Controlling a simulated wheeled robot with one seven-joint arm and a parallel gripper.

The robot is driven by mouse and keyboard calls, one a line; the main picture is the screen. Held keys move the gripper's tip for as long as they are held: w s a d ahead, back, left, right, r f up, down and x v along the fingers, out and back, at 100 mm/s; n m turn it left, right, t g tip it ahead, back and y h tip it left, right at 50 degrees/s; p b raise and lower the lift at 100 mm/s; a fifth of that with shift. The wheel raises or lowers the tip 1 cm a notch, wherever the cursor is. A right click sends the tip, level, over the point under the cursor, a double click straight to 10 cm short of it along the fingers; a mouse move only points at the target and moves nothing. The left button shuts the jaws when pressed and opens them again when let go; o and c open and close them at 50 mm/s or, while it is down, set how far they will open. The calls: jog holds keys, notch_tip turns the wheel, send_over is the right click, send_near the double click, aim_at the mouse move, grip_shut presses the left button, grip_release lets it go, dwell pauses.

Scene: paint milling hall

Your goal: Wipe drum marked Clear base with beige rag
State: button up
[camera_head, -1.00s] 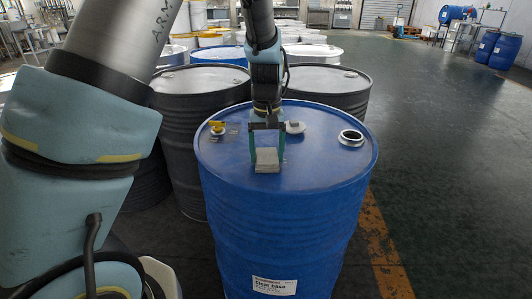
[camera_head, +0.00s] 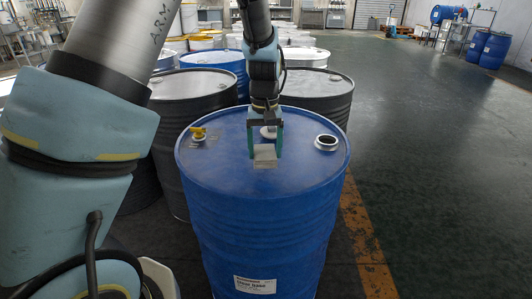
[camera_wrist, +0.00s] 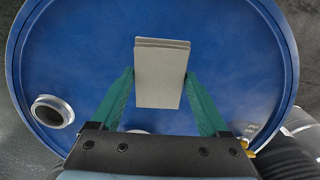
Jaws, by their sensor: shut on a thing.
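The blue drum (camera_head: 250,215) stands upright in front of me, with a white label (camera_head: 255,285) low on its side that reads "Clear base". My gripper (camera_head: 265,150) points down over the drum's top and is shut on the beige rag (camera_head: 265,156), a folded, flat block. In the wrist view the rag (camera_wrist: 161,75) sits between the two green fingers (camera_wrist: 160,95), above the blue lid (camera_wrist: 80,75). I cannot tell whether the rag touches the lid.
The lid carries an open white-rimmed bung (camera_head: 326,142), a yellow tap (camera_head: 198,133) and a pale cap (camera_head: 268,132) behind the gripper. Dark drums (camera_head: 190,95) stand close behind and left. Clear floor (camera_head: 430,150) lies to the right, past a yellow line (camera_head: 360,235).

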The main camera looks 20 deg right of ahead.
jog(key=shift+r+p, duration=1.7)
jog(key=shift+r, duration=0.75)
